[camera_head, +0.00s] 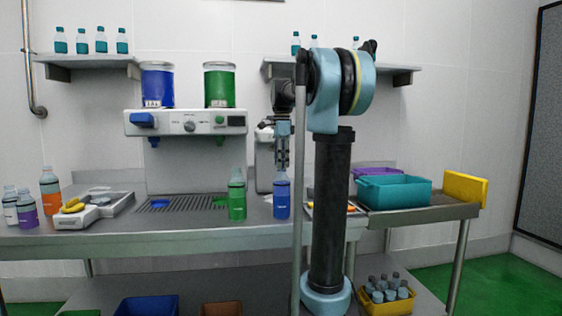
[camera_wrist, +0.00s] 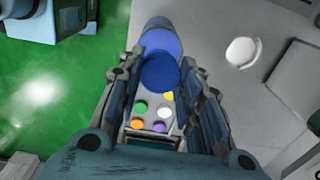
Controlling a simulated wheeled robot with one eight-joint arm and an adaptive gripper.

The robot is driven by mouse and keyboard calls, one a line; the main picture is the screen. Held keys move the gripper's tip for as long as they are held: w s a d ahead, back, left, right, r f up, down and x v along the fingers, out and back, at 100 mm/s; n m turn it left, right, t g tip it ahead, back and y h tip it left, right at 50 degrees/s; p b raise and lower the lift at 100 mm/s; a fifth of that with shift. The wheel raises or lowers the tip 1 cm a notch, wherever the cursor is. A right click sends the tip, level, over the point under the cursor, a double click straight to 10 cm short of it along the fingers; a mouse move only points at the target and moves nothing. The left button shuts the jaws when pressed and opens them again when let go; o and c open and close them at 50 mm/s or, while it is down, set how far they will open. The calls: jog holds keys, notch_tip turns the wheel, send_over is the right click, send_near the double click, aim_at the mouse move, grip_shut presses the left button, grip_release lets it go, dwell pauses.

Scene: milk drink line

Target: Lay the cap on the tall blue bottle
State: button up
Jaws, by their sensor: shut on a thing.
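The tall blue bottle (camera_head: 282,200) stands upright at the front of the steel counter. My gripper (camera_head: 282,165) points down right above its top. In the wrist view my gripper (camera_wrist: 161,66) is shut on a round blue cap (camera_wrist: 160,74), held between its two fingers. The blue bottle (camera_wrist: 158,32) shows partly behind the cap in that view. The cap looks close to the bottle's mouth, but I cannot tell whether they touch. In the head view the cap is too small to make out.
A green bottle (camera_head: 237,197) stands left of the blue one, before the dispenser (camera_head: 187,122). Several coloured caps lie on a pale tray (camera_wrist: 150,113) between my fingers in the wrist view. A teal bin (camera_head: 395,192) stands on the right table.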

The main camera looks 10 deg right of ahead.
jog(key=shift+f, duration=0.1)
dwell(0.3)
jog(key=o, duration=0.8)
notch_tip(320, 180, up, 12)
jog(key=shift+f, duration=0.1)
dwell(0.4)
jog(key=s+f+n, duration=0.6)
jog(key=s+f, duration=0.5)
jog(key=f, duration=0.3)
jog(key=s+f+n+t, duration=0.1)
jog(key=s+f+n, duration=0.5)
jog(key=s+f, duration=0.6)
jog(key=s+f+n+t, duration=0.1)
jog(key=s+f+n, duration=0.5)
jog(key=s+f, duration=0.6)
notch_tip(320, 180, down, 6)
jog(key=shift+f, duration=0.2)
